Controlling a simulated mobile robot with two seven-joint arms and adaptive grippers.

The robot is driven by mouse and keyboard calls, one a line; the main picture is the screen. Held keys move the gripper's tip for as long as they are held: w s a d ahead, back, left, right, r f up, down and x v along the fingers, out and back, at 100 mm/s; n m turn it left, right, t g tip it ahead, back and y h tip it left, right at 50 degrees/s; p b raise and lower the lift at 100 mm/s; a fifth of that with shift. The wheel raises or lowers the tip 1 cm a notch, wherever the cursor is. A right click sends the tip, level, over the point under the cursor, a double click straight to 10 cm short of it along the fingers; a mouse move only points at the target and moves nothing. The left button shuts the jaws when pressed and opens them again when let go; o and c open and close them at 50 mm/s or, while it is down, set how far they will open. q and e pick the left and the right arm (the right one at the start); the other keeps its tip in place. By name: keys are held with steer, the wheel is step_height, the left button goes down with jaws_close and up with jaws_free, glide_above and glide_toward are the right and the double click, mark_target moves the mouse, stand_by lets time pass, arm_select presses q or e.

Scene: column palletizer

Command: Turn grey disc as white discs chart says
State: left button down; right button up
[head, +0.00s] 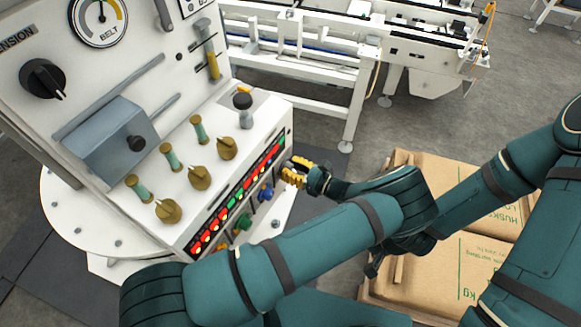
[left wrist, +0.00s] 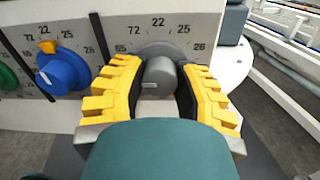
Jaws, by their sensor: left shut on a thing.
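The grey disc (left wrist: 160,76) sits on the front face of the control panel in the left wrist view, with the numbers 72, 22, 25 and 26 around it. A pale mark shows on its lower left face. My left gripper (head: 295,173) is at the panel's right end, its yellow fingers shut on the disc from both sides, also seen in the left wrist view (left wrist: 162,92). The gripper hides the disc in the head view. I cannot make out a white discs chart. The dark end of my other arm (head: 374,266) is partly hidden over the boxes.
A blue disc (left wrist: 62,72) with an orange marker near 22 is left of the grey one; a green disc (left wrist: 8,77) is farther left. Red and green lights (head: 238,205) run above the discs. Cardboard boxes (head: 440,270) lie right; a white conveyor (head: 330,40) stands behind.

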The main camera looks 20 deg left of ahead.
mark_target(283, 143)
arm_select(q)
steer(key=shift+m, duration=0.4)
steer(key=shift+w+m, duration=0.1)
steer(key=shift+m, duration=2.5)
steer(key=shift+r, duration=0.1)
steer(key=c, duration=0.6)
jaws_free()
step_height(283, 143, up, 10)
steer(key=shift+f, duration=0.1)
